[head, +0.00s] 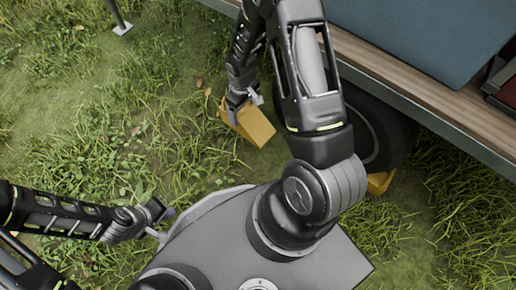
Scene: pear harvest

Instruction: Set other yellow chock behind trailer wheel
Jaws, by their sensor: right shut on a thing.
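A yellow chock (250,126) is held by my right gripper (243,108), which is shut on its upper left end. This chock is left of the trailer wheel (390,135), at or just above the grass; I cannot tell whether it touches the ground. The wheel is dark and partly hidden behind my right arm. Another yellow chock (380,182) sits at the wheel's lower side, partly hidden by the wheel and my arm. My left gripper (163,224) is open and empty, low at the left beside my base.
The trailer's wooden deck edge with a metal rail (430,112) runs across the upper right, above the wheel. A blue-grey panel (430,35) lies on it. A metal post foot (121,28) stands at the top left. Open grass lies at the left.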

